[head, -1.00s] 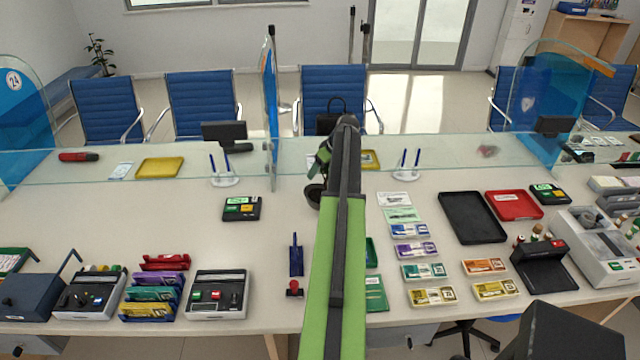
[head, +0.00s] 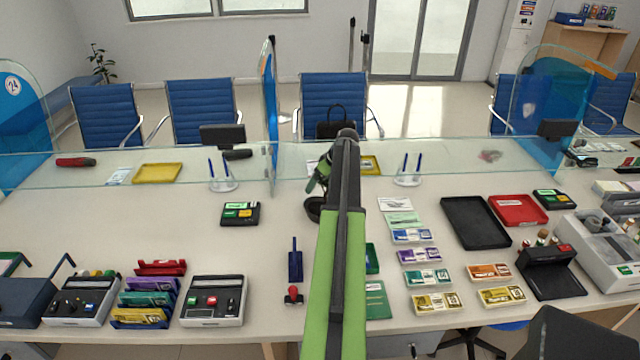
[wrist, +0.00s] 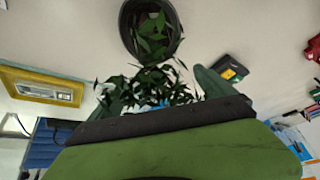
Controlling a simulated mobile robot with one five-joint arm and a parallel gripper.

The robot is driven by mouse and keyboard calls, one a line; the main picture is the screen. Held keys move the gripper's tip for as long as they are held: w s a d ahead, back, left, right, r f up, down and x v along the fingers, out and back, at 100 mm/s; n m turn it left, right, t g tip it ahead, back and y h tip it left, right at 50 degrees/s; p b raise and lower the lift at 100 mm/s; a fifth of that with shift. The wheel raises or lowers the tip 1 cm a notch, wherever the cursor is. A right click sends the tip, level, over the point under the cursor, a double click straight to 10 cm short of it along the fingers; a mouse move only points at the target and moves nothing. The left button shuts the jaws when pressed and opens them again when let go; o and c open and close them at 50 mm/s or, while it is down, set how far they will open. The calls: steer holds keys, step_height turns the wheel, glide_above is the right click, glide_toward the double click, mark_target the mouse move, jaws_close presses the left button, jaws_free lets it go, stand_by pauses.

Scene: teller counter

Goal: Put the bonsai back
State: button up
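The bonsai has a dark round pot (wrist: 150,30) with green leaves, near the top of the wrist view. Its leafy foliage (wrist: 150,88) reaches down between my fingers. In the head view the dark pot (head: 313,209) shows partly beside my arm on the counter, and my arm hides the rest. My gripper (wrist: 162,88) has its two green fingers wide apart, one on each side of the foliage. In the head view my gripper (head: 319,176) is just above the pot. Whether the fingers touch the leaves is unclear.
A glass screen (head: 120,165) runs along the counter, with a blue divider (head: 269,100) left of my arm. A yellow tray (head: 158,173) lies behind the glass.

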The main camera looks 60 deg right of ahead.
stand_by(0.3)
steer(key=shift+r+p, duration=0.3)
steer(key=shift+p, duration=0.05)
steer(key=p+v, duration=1)
steer(key=v, duration=0.2)
steer(key=shift+a, duration=0.1)
steer(key=shift+f, duration=0.2)
